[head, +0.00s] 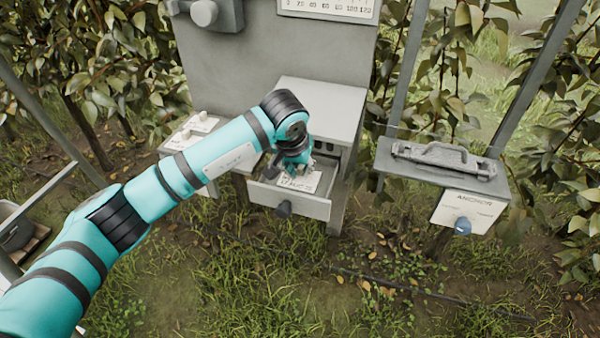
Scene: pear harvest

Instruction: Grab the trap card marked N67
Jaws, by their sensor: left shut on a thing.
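An open drawer (312,205) with a dark knob sticks out of the grey cabinet at the centre. A white card (302,181) with dark printed marks shows inside it; the print is too small to read for sure, so I cannot make out N67. My left gripper (290,168) reaches down into the drawer at the card's back edge. It is shut on the card, which is still within the drawer. The fingertips are partly hidden by the wrist. My right gripper is not in view.
The grey cabinet top (325,105) stands just above and behind the drawer. A side shelf (190,130) with small pale items is at left. A grey stand (440,170) at right bears a metal handle-like tool (440,157) and a sign reading ANCHOR (470,209). Grass lies in front.

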